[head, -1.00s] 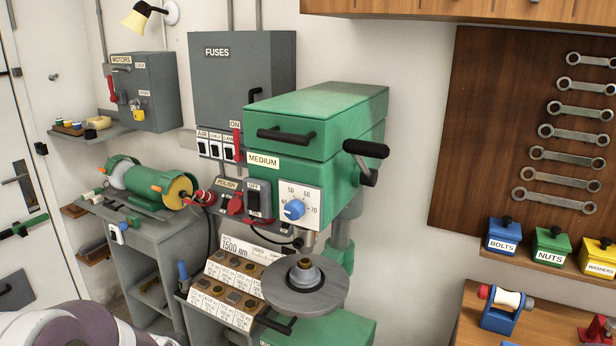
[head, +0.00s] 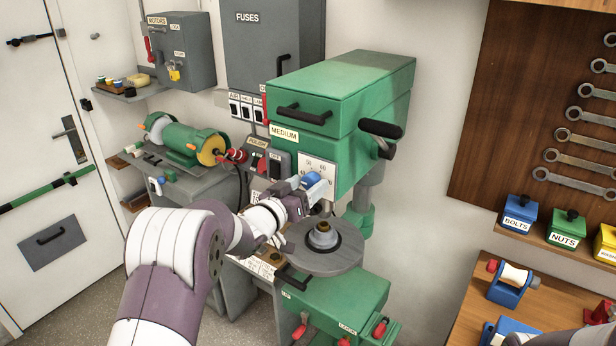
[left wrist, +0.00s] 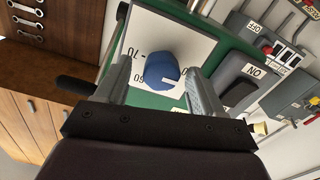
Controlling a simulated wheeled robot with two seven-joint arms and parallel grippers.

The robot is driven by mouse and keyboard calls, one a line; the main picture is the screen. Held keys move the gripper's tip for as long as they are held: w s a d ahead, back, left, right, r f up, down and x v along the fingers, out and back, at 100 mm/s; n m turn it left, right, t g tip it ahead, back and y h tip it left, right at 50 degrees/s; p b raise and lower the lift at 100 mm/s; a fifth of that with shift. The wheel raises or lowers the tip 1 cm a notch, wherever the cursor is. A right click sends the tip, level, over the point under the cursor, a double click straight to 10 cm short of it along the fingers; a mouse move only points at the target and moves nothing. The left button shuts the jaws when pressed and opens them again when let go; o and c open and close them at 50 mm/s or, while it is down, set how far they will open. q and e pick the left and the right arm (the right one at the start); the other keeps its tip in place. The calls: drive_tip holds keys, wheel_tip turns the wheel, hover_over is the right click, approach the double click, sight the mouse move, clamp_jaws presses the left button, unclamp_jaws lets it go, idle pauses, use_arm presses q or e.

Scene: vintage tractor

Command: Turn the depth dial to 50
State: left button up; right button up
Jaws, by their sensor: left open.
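The depth dial is a blue knob with a white pointer line on a white numbered plate, on the front of the green drill press head (head: 340,95). In the left wrist view the dial (left wrist: 162,70) lies between the two fingers of my left gripper (left wrist: 163,88). The fingers are open, with a gap on each side of it.
A black crank handle (head: 381,129) sticks out at the right of the head. The round drill table (head: 322,252) is below the gripper. Switches and a grey fuse box (head: 262,45) are behind at the left. A wooden bench (head: 470,320) stands at the right.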

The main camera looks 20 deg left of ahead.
use_arm(q)
drive_tip(key=shift+w+a, duration=0.15)
drive_tip(key=shift+w, duration=0.2)
drive_tip(key=shift+d, duration=0.25)
drive_tip(key=shift+c, duration=1.2)
drive_tip(key=shift+a, duration=0.1)
drive_tip(key=c, duration=0.8)
drive_tip(key=shift+f+b, duration=0.2)
drive_tip(key=shift+b, duration=0.25)
drive_tip(key=m+b, duration=0.8)
drive_tip(key=b, duration=0.2)
drive_tip(key=shift+f, duration=0.15)
drive_tip(key=shift+r+m+b, duration=0.2)
drive_tip(key=shift+m+b, duration=1.4)
drive_tip(key=shift+m, duration=0.2)
